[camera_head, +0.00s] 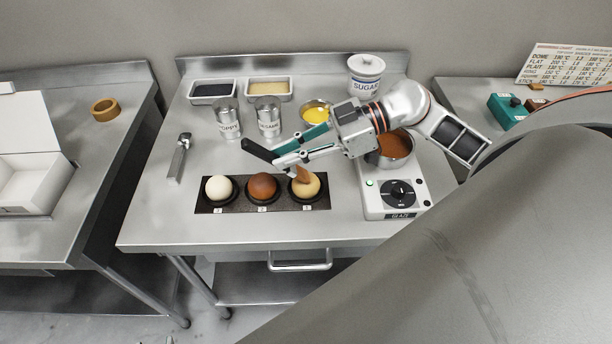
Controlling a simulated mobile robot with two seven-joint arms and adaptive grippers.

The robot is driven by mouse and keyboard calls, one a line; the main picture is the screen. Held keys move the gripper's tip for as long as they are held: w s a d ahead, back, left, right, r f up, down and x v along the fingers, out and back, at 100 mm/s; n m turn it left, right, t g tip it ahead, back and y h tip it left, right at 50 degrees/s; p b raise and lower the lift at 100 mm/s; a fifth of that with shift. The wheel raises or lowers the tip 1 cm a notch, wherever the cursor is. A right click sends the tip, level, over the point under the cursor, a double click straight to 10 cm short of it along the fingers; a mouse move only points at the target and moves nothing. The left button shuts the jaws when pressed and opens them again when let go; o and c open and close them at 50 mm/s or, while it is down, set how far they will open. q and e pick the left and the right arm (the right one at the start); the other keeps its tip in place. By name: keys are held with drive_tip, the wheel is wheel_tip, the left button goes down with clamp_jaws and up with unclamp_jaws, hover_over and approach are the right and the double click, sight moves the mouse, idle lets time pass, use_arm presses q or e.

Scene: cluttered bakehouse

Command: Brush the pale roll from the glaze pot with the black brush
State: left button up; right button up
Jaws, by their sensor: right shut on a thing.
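My right gripper (284,152) is shut on the black brush (257,150). The handle points up and left, and the brown bristles come down over the right-hand roll (312,190). They seem to touch its top. That roll is tan. A pale, nearly white roll (218,188) sits at the left of the dark tray (240,204), and a dark brown roll (262,186) sits in the middle. The glaze pot (408,153), with orange-brown glaze, stands on a white warmer (379,211), partly hidden behind my right arm. My left gripper is not in view.
Two shakers (268,120), a bowl of yellow liquid (317,112), a sugar jar (366,76) and two shallow trays (268,99) stand at the back. A metal utensil (179,157) lies at the left. The steel table's (170,220) front left is clear.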

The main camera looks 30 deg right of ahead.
drive_tip(key=shift+s+a, duration=0.1)
drive_tip(key=shift+s, duration=0.25)
drive_tip(key=shift+w, duration=0.1)
drive_tip(key=shift+w+d, duration=0.2)
drive_tip(key=shift+w, duration=0.3)
drive_tip(key=shift+w+d, duration=0.2)
drive_tip(key=shift+w, duration=0.25)
drive_tip(key=shift+s, duration=0.1)
drive_tip(key=shift+s+a, duration=0.25)
drive_tip(key=shift+s, duration=0.25)
drive_tip(key=shift+s+a, duration=0.2)
drive_tip(key=shift+s, duration=0.25)
drive_tip(key=shift+w, duration=0.1)
drive_tip(key=shift+w+d, duration=0.25)
drive_tip(key=shift+w, duration=0.25)
drive_tip(key=shift+w+d, duration=0.2)
drive_tip(key=shift+w, duration=0.25)
drive_tip(key=shift+s, duration=0.1)
drive_tip(key=shift+s+a, duration=0.25)
drive_tip(key=shift+s, duration=0.25)
drive_tip(key=shift+s+a, duration=0.2)
drive_tip(key=shift+s, duration=0.25)
